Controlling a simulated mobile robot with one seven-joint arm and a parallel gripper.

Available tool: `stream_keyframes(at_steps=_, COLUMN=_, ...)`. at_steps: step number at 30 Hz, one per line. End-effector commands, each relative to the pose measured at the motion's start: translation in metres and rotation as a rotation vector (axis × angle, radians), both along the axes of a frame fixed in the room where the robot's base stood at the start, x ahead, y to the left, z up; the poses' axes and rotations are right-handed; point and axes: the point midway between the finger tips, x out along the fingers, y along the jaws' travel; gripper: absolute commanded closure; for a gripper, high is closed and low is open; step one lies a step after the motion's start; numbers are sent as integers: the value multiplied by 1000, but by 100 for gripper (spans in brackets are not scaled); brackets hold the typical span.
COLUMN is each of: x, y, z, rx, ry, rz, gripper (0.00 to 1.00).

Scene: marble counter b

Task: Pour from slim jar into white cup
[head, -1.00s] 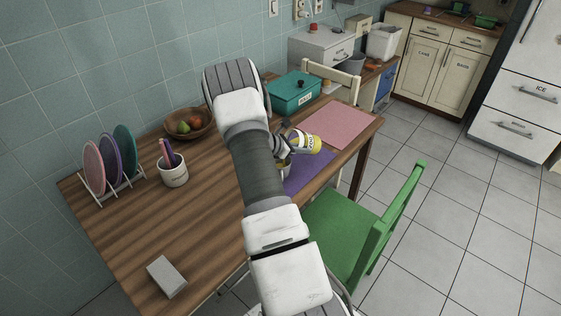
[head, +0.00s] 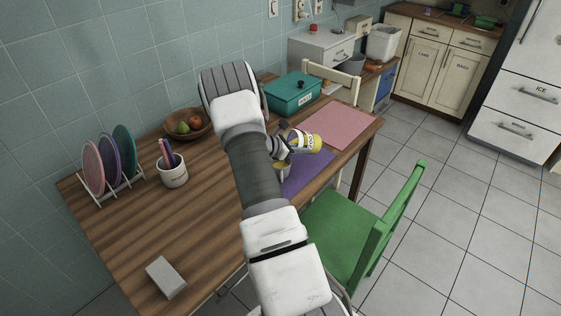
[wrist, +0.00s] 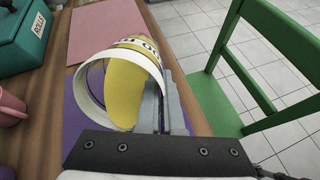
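The slim jar (head: 305,143), white with a yellow band and dark lettering, is held above the table, tipped nearly onto its side. In the wrist view its open mouth and yellow contents (wrist: 124,96) show. My gripper (wrist: 166,105) is shut on the jar; in the head view the gripper (head: 281,143) is partly hidden by my arm. The white cup (head: 284,173) stands below the jar's left end, at the purple mat's edge. Something yellow shows inside it. My arm hides part of the cup, and I cannot make it out in the wrist view.
A purple mat (head: 308,173) and a pink mat (head: 338,124) lie on the wooden table. A teal box (head: 292,93) stands behind. A fruit bowl (head: 190,124), pen mug (head: 173,174) and plate rack (head: 113,187) are left. A green chair (head: 350,222) stands at the front edge.

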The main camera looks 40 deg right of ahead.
Motion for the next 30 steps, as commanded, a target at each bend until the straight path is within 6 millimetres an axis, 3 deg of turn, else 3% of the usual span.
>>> stream_keyframes(at_steps=30, x=0, y=0, z=3, rx=-45, ry=9, rz=-1, gripper=100)
